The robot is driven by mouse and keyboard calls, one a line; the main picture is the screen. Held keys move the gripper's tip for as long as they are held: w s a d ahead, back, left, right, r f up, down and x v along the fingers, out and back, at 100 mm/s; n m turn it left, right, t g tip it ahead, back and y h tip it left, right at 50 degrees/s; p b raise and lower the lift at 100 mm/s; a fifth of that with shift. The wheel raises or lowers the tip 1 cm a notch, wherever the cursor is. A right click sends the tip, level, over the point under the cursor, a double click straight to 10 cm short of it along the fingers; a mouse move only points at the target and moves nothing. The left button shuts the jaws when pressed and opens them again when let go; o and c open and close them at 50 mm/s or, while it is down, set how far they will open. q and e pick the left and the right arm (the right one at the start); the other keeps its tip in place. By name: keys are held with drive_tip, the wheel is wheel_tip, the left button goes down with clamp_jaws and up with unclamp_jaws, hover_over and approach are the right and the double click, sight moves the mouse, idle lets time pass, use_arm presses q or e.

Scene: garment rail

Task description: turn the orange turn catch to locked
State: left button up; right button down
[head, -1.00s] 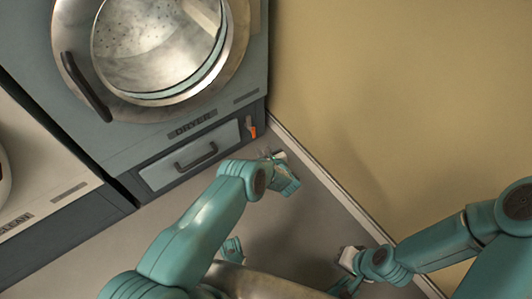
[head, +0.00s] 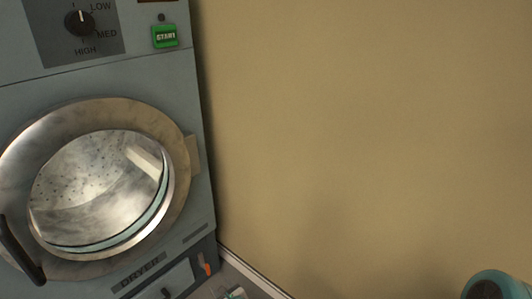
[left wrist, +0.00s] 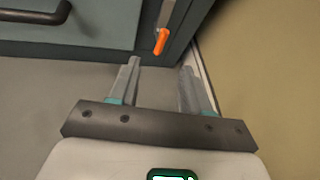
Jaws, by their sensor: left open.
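The orange turn catch (head: 206,268) is on the lower right front of the dryer, beside the drawer. In the left wrist view the orange catch (left wrist: 161,41) hangs below a light grey plate and points roughly down, tilted slightly. My left gripper (left wrist: 160,66) is open and empty. Its two fingers are apart, and the catch appears beyond their tips, between them and not visibly touched. In the head view only a small part of my left gripper shows at the bottom edge. My right gripper is out of view; only a teal part of my right arm shows.
The dryer (head: 200,115) has a round door with a dark handle, a dial and a green START button (head: 165,36). A drawer with a dark bar handle (left wrist: 40,14) is left of the catch. A tan wall (head: 360,130) stands close on the right.

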use_arm(q)
drive_tip(key=s+a+r+m+h, duration=0.1)
drive_tip(key=a+r+m+h, duration=0.2)
drive_tip(key=a+r+m, duration=0.55)
drive_tip(key=s+d+m+g+h, duration=0.3)
drive_tip(key=s+d+m, duration=0.2)
drive_tip(key=s+m, duration=0.65)
drive_tip(key=s+d+m+g+h, duration=0.35)
drive_tip(key=s+d+m, duration=0.25)
drive_tip(key=s+m, duration=0.55)
drive_tip(key=s+d+m+g+h, duration=0.3)
drive_tip(key=s+d+m, duration=0.2)
drive_tip(key=s+m, duration=0.65)
wheel_tip(320, 180, up, 33)
drive_tip(key=s+d+p, duration=0.1)
drive_tip(key=p, duration=3.3)
drive_tip(key=shift+d+m, duration=0.2)
drive_tip(key=shift+m, duration=0.2)
drive_tip(key=shift+f+g+h, duration=0.1)
drive_tip(key=shift+g+h, duration=0.15)
drive_tip(key=shift+c, duration=0.2)
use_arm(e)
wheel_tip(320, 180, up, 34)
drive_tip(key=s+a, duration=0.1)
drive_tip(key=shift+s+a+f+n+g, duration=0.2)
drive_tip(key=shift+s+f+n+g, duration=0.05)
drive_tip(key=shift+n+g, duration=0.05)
